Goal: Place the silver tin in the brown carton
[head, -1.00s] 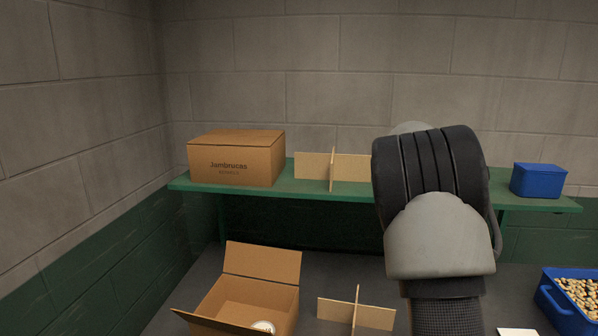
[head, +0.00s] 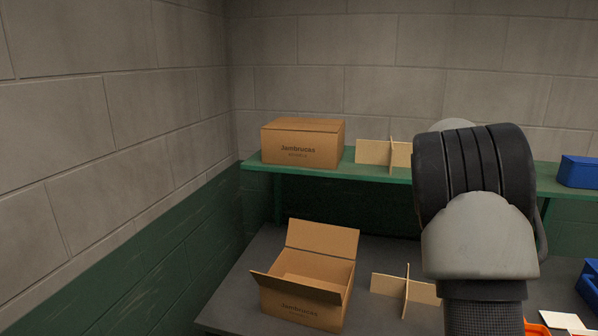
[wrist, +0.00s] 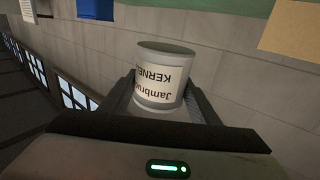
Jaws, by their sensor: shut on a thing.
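The silver tin (wrist: 163,72) with a white printed label shows in the wrist view between the two fingers of my gripper (wrist: 166,98). My gripper is shut on it, and the tin is held up off any surface. In the head view the brown carton (head: 303,304) stands open on the dark table at lower middle, its flaps spread and its back flap raised. My arm fills the right of the head view, right of the carton. The gripper and the tin are hidden there. The carton's floor is largely hidden by its front wall.
A closed brown box (head: 302,148) and a cardboard divider (head: 376,152) sit on the green shelf (head: 340,171), with a blue bin (head: 579,171) at right. Another divider (head: 405,289) stands on the table right of the carton. A white card (head: 562,320) lies at lower right.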

